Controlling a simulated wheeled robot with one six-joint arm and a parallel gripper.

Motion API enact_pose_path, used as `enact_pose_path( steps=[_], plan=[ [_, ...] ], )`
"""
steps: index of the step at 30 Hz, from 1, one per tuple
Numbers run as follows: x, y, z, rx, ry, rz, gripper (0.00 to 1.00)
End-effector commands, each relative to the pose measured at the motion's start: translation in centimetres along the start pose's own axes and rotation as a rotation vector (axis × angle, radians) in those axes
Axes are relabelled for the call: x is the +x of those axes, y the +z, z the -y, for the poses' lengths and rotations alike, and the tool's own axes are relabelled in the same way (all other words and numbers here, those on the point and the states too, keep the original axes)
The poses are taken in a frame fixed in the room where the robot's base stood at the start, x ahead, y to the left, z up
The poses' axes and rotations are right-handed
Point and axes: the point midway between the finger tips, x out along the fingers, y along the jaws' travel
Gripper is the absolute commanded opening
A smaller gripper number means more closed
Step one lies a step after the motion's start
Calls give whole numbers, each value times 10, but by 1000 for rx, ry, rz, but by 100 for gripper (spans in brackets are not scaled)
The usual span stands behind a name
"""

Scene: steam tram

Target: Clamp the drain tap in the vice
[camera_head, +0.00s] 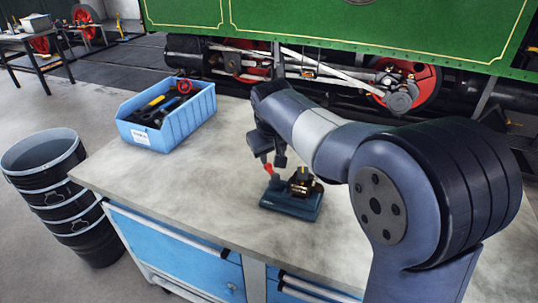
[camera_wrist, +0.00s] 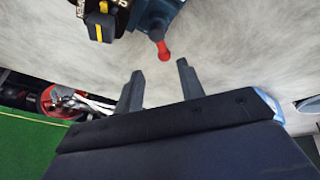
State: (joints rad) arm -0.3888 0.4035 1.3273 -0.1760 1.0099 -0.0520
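The vice (camera_head: 290,204) is a dark teal tool on the bench top; part of it shows at the top of the wrist view (camera_wrist: 162,12). Its handle ends in a red knob (camera_head: 268,171), which is just beyond my fingertips in the wrist view (camera_wrist: 164,50). A black piece with a yellow stripe (camera_head: 303,173), likely the drain tap, sits at the vice's jaws; it also shows in the wrist view (camera_wrist: 100,26). I cannot tell whether the jaws grip it. My gripper (camera_wrist: 159,69) is open and empty, its two fingers apart near the red knob.
A blue bin (camera_head: 170,118) with several tools stands at the bench's back left. The grey bench top (camera_head: 200,185) is clear around the vice. Stacked black buckets (camera_head: 65,190) stand on the floor at left. A green steam tram (camera_head: 340,30) stands behind the bench.

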Motion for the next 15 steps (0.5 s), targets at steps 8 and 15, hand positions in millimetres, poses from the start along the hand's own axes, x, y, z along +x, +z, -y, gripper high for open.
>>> enact_pose_path(
  steps=[8,15],
  plan=[
    [28,-5,2,-7,0,-1,37],
    [74,-4,2,-6,1,0,37]
  ],
)
